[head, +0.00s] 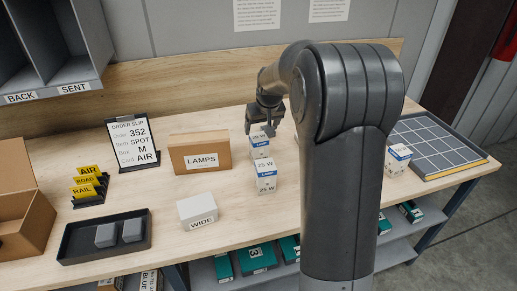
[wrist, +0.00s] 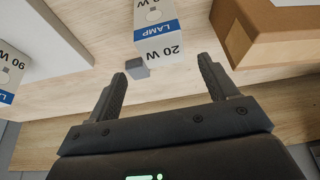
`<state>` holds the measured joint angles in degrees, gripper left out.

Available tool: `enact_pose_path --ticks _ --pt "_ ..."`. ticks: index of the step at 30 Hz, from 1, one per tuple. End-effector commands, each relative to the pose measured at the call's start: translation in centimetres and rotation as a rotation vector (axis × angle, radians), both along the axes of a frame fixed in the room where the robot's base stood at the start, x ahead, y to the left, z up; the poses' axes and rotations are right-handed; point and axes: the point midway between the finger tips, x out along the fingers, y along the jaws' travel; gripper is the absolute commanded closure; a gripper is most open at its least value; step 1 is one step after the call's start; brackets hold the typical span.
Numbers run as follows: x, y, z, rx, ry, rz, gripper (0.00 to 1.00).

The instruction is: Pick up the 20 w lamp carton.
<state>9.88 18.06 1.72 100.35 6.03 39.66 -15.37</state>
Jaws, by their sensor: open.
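In the wrist view, a white and blue lamp carton (wrist: 158,45) reads 20 W. It lies beyond and between the tips of my gripper (wrist: 162,72), which is open with nothing between its fingers. In the head view, my gripper (head: 261,126) hangs over the back part of the table, close by two lamp cartons. The rear carton (head: 260,148) is just below it, its label partly hidden and hard to read. The front carton (head: 266,176) seems to read 25 W. I cannot tell for certain which matches the wrist view.
A brown LAMPS box (head: 200,154) stands left of the cartons. Another lamp carton (head: 397,160) stands at right by the gridded tray (head: 437,143). A white WIDE box (head: 197,212) and a black tray (head: 70,246) are toward the front. My arm hides part of the table.

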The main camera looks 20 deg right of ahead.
Motion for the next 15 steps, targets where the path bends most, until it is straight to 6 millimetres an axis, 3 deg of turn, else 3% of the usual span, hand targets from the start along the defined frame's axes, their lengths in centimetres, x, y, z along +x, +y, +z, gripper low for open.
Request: enact_pose_path --ticks 4,15 --pt "0.9 0.1 -2.5 0.001 0.003 0.000 0.22" --pt "1.6 0.5 -6.1 0.001 0.004 0.000 0.22"
